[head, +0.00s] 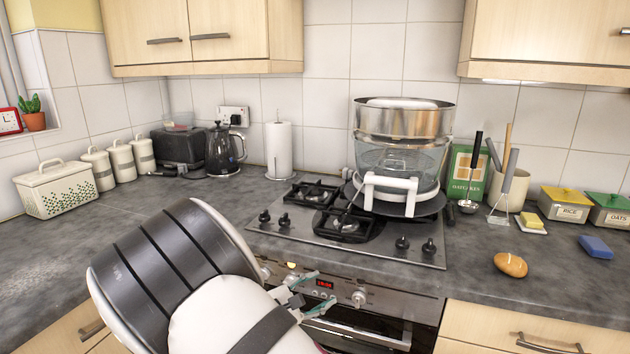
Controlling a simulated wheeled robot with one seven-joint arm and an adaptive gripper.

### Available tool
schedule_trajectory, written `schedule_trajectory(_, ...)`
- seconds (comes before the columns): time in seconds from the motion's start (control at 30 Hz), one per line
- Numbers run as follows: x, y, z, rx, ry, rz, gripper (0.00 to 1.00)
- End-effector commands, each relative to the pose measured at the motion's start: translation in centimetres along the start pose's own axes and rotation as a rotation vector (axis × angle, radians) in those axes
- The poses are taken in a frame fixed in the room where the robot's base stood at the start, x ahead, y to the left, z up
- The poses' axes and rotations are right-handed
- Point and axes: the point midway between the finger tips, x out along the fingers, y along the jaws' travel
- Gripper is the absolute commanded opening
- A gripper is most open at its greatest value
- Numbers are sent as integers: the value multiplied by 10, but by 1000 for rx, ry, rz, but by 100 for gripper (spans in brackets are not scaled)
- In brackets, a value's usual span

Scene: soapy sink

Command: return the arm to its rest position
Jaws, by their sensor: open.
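My arm comes in from the bottom of the head view, white with dark bands. My gripper (312,292) is open with its two teal-tipped fingers apart and nothing between them. It is in front of the oven, below the front edge of the hob (330,231). The gripper's base is partly hidden by my own arm.
A steel pot and glass steamer (402,150) stand on the hob's right side. A kettle (223,150) and paper roll (278,150) stand behind left. A bread roll (510,265) and blue sponge (595,247) lie on the right worktop (540,295). The left worktop's front is clear.

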Motion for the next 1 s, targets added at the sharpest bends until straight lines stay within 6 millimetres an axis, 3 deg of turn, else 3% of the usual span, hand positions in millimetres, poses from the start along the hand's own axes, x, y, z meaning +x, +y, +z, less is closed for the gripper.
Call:
schedule_trajectory(0.03, 7, 0, 28, 53, -8, -75, 50)
schedule_trajectory(0.1, 14, -5, 60, 118, -21, -175, 50)
schedule_trajectory(0.3, 21, -26, 148, 311, -37, -443, 50)
schedule_trajectory(0.47, 13, -44, 211, 471, -34, -634, 50)
schedule_trajectory(0.7, -17, -74, 294, 720, -7, -878, 50)
schedule_trajectory(1.0, -74, -105, 373, 1044, 62, -1097, 50)
